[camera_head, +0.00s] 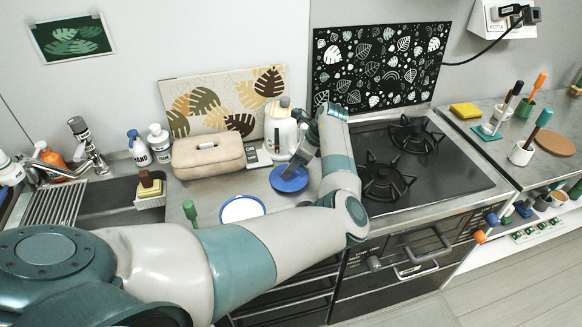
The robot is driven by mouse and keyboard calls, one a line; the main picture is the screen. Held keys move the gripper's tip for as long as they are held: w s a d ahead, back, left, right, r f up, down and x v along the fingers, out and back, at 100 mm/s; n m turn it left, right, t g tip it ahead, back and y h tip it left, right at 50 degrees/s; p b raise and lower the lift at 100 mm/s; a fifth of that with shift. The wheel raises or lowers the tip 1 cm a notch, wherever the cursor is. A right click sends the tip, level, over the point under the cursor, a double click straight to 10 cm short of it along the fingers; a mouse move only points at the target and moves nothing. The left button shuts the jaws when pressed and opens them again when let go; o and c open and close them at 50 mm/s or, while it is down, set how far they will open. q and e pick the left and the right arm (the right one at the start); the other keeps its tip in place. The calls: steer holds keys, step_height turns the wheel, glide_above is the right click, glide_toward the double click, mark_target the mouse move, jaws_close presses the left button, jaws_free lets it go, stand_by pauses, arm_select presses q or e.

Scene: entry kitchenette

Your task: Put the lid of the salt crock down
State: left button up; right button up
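A round blue lid (288,184) is at the counter's front part, left of the stove. My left gripper (291,171) points down at the middle of the lid, its dark fingertips at or against the lid's top. The fingers are too small to show whether they are shut on it, and I cannot tell whether the lid rests on the counter or hangs just above. A round white thing with a blue rim (242,209), perhaps the open salt crock, is to the left of the lid; my arm hides its lower part. My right gripper is not in view.
A white kettle (281,130) and a tan bag (208,156) stand behind the lid. The black stove (440,165) is to the right. A green-handled thing (189,212) and a brush in a white holder (150,190) are to the left, by the sink.

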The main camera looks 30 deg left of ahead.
arm_select(q)
steer(key=b+v, duration=0.2)
steer(key=v, duration=0.9)
steer(key=shift+d+b, duration=0.15)
steer(key=shift+b, duration=0.15)
steer(key=shift+s, duration=0.1)
